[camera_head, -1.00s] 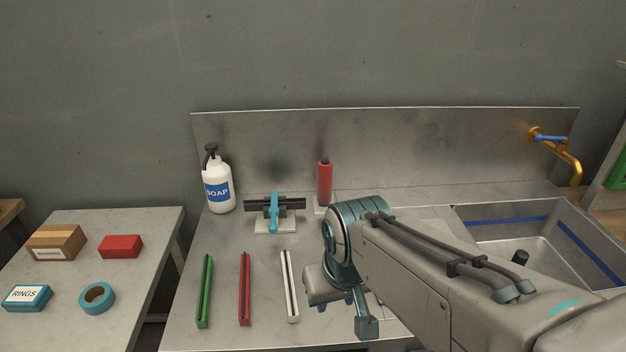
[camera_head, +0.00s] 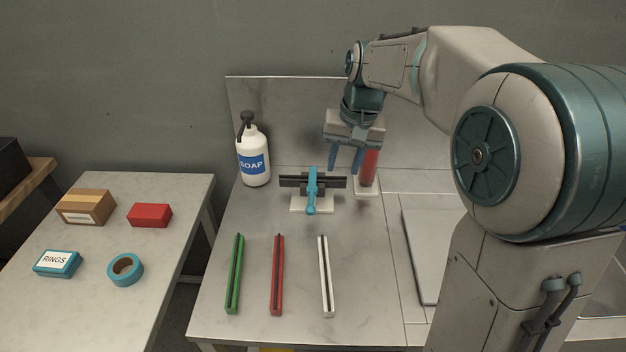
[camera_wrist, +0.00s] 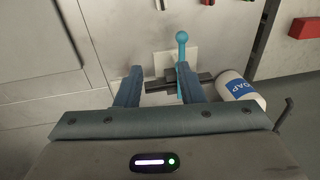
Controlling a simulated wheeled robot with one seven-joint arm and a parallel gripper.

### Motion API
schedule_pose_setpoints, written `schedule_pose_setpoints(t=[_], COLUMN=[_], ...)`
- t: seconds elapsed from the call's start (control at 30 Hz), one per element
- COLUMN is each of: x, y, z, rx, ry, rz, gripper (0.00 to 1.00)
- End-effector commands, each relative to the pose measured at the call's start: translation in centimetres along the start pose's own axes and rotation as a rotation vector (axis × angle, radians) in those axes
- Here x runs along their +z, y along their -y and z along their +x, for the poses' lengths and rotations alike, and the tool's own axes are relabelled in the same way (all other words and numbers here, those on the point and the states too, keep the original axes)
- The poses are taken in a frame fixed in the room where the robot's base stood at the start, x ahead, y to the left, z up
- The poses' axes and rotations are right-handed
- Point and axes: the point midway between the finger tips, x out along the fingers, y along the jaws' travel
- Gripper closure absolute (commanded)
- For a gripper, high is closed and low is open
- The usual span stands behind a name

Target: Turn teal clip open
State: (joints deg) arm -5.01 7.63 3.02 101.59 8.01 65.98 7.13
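The teal clip (camera_head: 312,190) is a lever with a round knob end, set across a dark bar (camera_head: 333,182) on a small pale base (camera_head: 299,208). Its knob end points toward the front of the counter. In the wrist view the teal clip (camera_wrist: 181,50) shows just beyond the right finger, which hides part of it.
Green (camera_head: 235,275), red (camera_head: 277,275) and white (camera_head: 326,275) strips lie in front. A side table (camera_head: 100,285) holds boxes and tape. A steel backsplash (camera_head: 285,105) rises behind.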

Motion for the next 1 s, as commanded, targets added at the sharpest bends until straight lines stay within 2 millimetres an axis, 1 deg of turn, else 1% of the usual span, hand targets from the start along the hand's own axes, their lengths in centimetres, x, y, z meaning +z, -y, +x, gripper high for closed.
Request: schedule_pose_setpoints(t=[0.03, 0.1, 0.2, 0.3, 0.47, 0.57, 0.8, 1.0], x=[-1.4, -2.8, -4.1, -4.9, -5.0, -4.8, -4.5, -4.3], y=[0.9, 1.9, 2.9, 3.5, 3.7, 3.8, 4.1, 4.2], z=[0.6, 1.1, 1.6, 2.0, 3.1, 4.7, 9.9, 13.5], rx=[-0.011, -0.024, -0.039, -0.046, -0.049, -0.048, -0.047, -0.048], ry=[0.017, 0.033, 0.051, 0.059, 0.066, 0.067, 0.068, 0.065], rz=[0.0, 0.0, 0.002, 0.004, 0.004, 0.004, 0.002, 0.003], gripper=[0.65, 0.65, 0.65, 0.65, 0.65, 0.65, 0.65, 0.65])
